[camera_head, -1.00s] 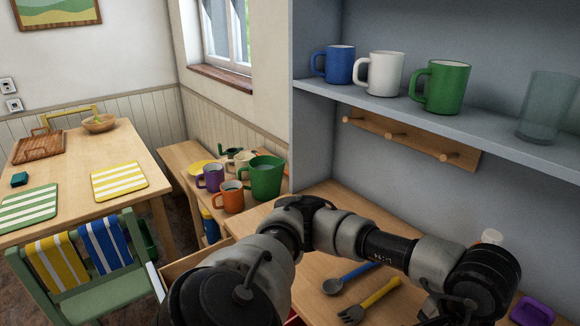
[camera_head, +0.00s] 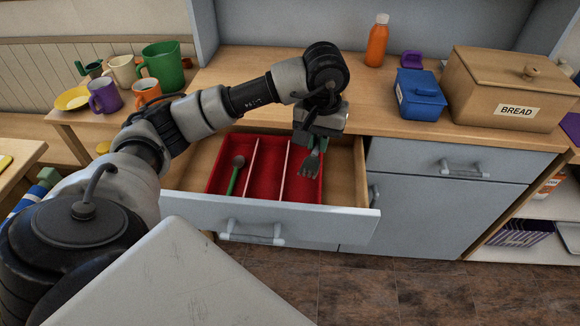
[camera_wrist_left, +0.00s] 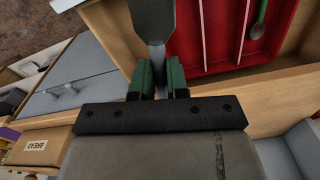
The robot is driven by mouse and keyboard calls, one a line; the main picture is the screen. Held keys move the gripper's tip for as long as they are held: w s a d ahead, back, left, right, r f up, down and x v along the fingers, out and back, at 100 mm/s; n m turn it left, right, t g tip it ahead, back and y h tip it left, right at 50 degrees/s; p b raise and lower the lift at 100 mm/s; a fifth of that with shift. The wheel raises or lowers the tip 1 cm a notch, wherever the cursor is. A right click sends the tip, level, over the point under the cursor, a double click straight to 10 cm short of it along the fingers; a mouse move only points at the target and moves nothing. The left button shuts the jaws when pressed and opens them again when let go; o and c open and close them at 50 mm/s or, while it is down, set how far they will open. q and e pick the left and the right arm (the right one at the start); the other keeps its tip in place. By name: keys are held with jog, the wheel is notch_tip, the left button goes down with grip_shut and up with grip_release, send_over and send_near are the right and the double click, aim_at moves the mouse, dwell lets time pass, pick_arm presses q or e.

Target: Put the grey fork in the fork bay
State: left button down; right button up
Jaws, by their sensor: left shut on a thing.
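The grey fork (camera_head: 309,166) hangs tines down from my left gripper (camera_head: 313,143), over the right bay of the red cutlery tray (camera_head: 253,199) in the open drawer. The fork also shows in the left wrist view (camera_wrist_left: 153,18), between the green fingers of my left gripper (camera_wrist_left: 157,78), which are shut on it. Whether its tines touch the tray floor I cannot tell. The tray has three bays. A green-handled spoon (camera_head: 235,174) lies in the left bay; the middle bay looks empty. My right gripper is out of view.
The drawer front (camera_head: 270,220) stands out from the counter. On the counter are an orange bottle (camera_head: 377,42), a blue lidded container (camera_head: 420,95) and a bread box (camera_head: 510,85). Several mugs and a green jug (camera_head: 162,66) stand on the bench at left.

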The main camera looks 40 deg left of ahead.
pick_arm(q)
jog(key=w+a+f+n+b, duration=0.2)
jog(key=w+a+f, duration=0.1)
jog(key=a+f, duration=0.15)
send_over(301, 189)
notch_tip(301, 189, down, 13)
jog(key=shift+a+r, duration=0.1)
jog(key=shift+r, duration=0.05)
notch_tip(301, 189, down, 4)
jog(key=shift+f, duration=0.5)
jog(key=shift+s, duration=0.1)
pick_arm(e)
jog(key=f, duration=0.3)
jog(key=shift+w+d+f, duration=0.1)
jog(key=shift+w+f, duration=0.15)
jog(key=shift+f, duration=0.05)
pick_arm(q)
jog(key=c, duration=1.1)
grip_release()
jog(key=shift+f, duration=0.15)
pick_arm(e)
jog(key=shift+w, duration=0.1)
